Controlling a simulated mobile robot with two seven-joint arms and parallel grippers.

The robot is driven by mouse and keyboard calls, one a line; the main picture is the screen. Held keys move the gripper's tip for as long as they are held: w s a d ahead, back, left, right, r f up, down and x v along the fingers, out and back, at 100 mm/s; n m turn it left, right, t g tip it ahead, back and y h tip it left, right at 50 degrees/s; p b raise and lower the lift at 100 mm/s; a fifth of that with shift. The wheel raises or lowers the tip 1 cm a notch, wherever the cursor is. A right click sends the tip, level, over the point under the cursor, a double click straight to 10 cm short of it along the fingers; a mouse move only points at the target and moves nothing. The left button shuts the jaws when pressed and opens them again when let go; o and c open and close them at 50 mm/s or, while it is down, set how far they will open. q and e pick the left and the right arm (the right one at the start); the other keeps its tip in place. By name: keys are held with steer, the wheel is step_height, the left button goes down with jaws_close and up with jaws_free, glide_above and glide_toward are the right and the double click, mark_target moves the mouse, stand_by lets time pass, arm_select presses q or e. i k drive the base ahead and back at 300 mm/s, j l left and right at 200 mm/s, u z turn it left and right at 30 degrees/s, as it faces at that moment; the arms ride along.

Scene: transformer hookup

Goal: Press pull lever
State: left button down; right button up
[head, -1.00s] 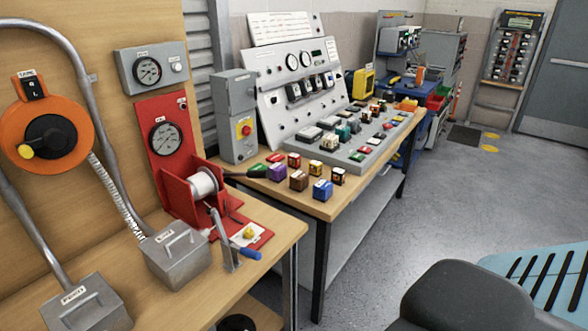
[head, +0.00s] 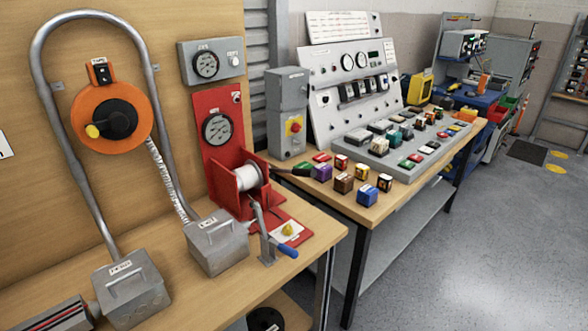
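A metal lever with a blue grip (head: 285,250) stands at the front of the red cable puller (head: 225,150) on the near wooden bench. Its arm leans down to the right, and the grip points to the front right. The puller has a white rope drum (head: 248,176) and a round gauge (head: 217,130) on its red back plate. A small yellow knob (head: 288,229) sits on a white labelled plate beside the lever. Neither of my grippers is in view, and nothing touches the lever.
Two grey metal boxes (head: 218,243) (head: 132,288) with bent conduit stand left of the lever. An orange reel (head: 105,118) hangs on the wooden panel. A second bench (head: 390,205) holds several coloured blocks and a sloped panel. Grey floor (head: 480,270) is clear at right.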

mark_target(310, 173)
steer(key=u, duration=2.25)
steer(key=k+l+u, duration=0.2)
steer(key=k+l, duration=0.25)
steer(key=l, duration=0.4)
steer(key=k+l+u, duration=0.2)
steer(key=k+l, duration=0.25)
steer(key=l, duration=0.3)
steer(key=k+l+u, duration=0.25)
steer(key=k+l, duration=0.3)
steer(key=l, duration=0.15)
